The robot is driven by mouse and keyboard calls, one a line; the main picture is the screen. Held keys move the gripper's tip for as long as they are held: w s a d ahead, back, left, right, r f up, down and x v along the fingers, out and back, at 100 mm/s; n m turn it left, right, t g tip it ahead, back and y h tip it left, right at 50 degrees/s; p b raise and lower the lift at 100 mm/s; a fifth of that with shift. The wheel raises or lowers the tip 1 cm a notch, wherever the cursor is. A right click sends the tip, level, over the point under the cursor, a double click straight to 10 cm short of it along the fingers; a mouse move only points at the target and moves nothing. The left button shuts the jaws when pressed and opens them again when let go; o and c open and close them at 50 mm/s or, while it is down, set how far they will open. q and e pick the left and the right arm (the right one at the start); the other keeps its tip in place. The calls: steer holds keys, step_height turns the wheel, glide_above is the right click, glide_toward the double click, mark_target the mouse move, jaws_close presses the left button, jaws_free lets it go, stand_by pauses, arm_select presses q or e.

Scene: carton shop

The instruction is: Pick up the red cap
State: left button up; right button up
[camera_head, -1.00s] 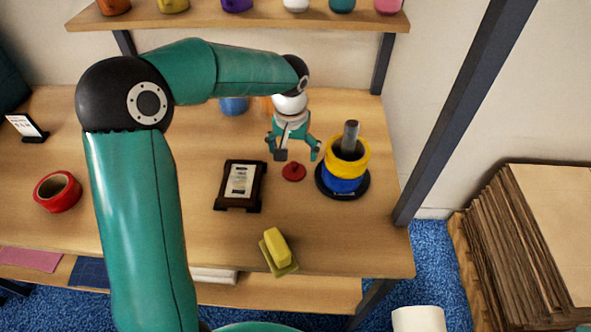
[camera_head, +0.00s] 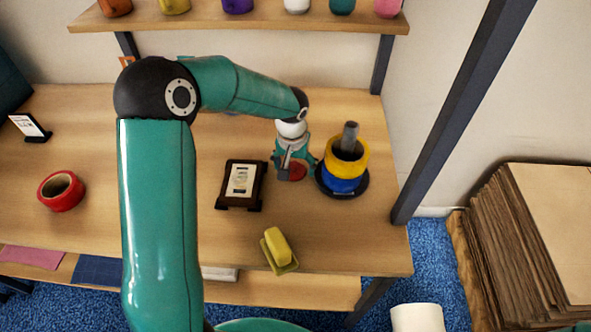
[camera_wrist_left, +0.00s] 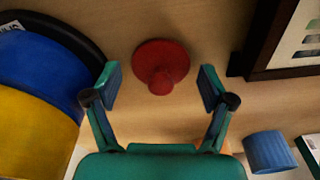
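The red cap (camera_head: 297,172) lies on the wooden table between the dark-framed stand and the tape stack. In the left wrist view the red cap (camera_wrist_left: 161,68) shows as a round disc with a knob, just beyond the fingertips. My left gripper (camera_head: 293,173) is low over the cap and partly hides it in the head view. My right gripper is not in view.
Blue and yellow rings (camera_head: 344,172) on a post stand close right of the cap. The framed stand (camera_head: 241,184) is close left. A yellow block (camera_head: 278,246) lies nearer the front edge. A red tape roll (camera_head: 61,191) sits far left.

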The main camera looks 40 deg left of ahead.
arm_select(q)
steer(key=c, duration=0.8)
steer(key=shift+r, duration=0.1)
